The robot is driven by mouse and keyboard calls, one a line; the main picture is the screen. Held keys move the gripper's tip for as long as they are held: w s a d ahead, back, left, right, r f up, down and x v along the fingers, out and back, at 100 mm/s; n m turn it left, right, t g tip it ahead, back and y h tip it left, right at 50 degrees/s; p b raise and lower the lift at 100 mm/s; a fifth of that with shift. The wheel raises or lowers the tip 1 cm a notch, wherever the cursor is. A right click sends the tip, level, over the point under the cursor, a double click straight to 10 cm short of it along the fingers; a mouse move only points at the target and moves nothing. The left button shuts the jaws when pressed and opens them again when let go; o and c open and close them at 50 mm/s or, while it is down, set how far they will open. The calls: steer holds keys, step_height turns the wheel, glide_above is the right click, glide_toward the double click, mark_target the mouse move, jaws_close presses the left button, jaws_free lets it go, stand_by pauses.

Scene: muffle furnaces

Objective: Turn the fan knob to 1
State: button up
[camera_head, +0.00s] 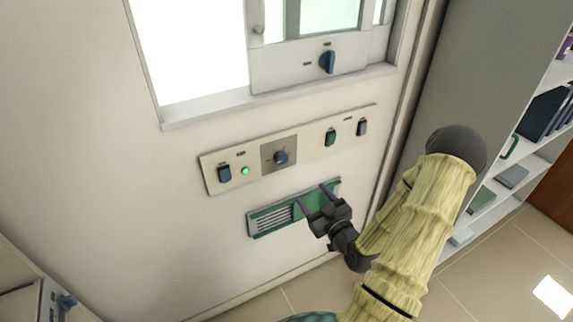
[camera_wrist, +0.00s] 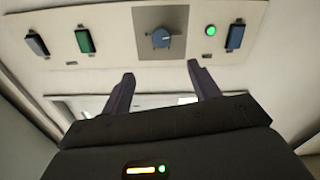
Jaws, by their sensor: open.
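A blue round knob (camera_head: 281,157) sits on a grey square plate in the middle of a beige wall panel (camera_head: 309,151). Marks surround it, but they are too small to read. It also shows in the wrist view (camera_wrist: 161,38), beyond and between my fingertips, with the panel upside down. My gripper (camera_head: 312,196) is open and empty. It is below and to the right of the knob in the head view, in front of a green-framed vent (camera_head: 270,218). In the wrist view my fingers (camera_wrist: 161,71) are apart from the knob and touch nothing visible.
The panel also has a blue switch (camera_head: 224,174), a lit green lamp (camera_head: 246,170), a green switch (camera_head: 330,138) and a dark switch (camera_head: 361,128). Above it, a sash window frame carries another blue knob (camera_head: 327,62). A shelf (camera_head: 497,191) stands at the right.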

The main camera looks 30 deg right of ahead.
mark_target(283, 160)
steer(key=w, duration=1.5)
steer(key=shift+w+a+r+p, duration=0.1)
steer(key=shift+w+a+p, duration=0.05)
steer(key=shift+a+p, duration=0.15)
steer(key=shift+w+a, duration=0.25)
steer(key=shift+w, duration=0.4)
steer(key=shift+s+d, duration=0.1)
steer(key=shift+d, duration=0.1)
steer(key=c, duration=1)
steer(key=shift+d, duration=0.1)
